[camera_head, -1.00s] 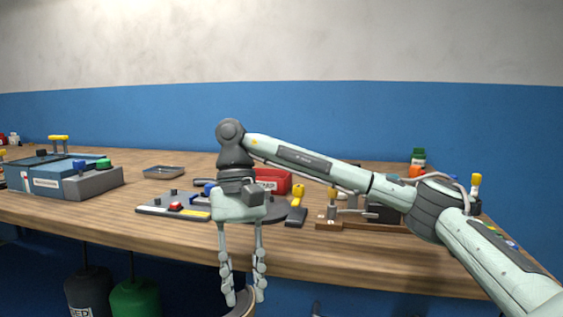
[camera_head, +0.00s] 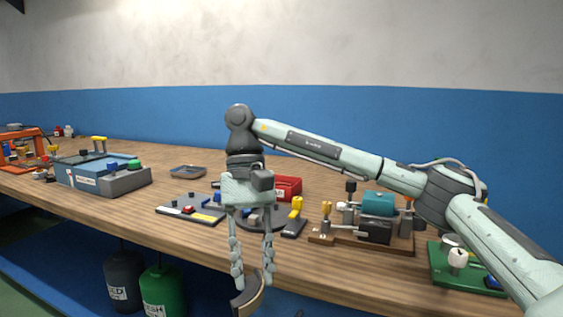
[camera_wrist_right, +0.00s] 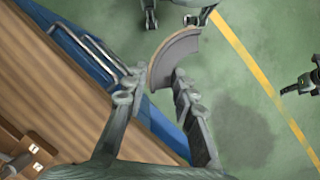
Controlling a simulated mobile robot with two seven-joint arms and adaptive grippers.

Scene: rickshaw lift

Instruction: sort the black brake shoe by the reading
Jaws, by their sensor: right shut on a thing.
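My right gripper (camera_head: 253,282) hangs in front of the bench edge with its fingers pointing down. It is shut on the black brake shoe (camera_head: 247,301), a curved dark piece with a tan face, cut by the bottom of the head view. In the right wrist view the curved shoe (camera_wrist_right: 176,52) shows between the fingertips, over the green floor. Below the bench stand a black bin (camera_head: 122,278) and a green bin (camera_head: 163,290), their labels only partly legible. A red box (camera_head: 288,186) with a partly hidden label sits behind my gripper. My left gripper is not in view.
The wooden bench (camera_head: 140,222) holds a blue-grey unit (camera_head: 92,172), a metal tray (camera_head: 188,172), a dark panel with a red button (camera_head: 190,208), a fixture with a teal block (camera_head: 378,203) and a green board (camera_head: 455,270). An orange frame (camera_head: 20,147) stands far left.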

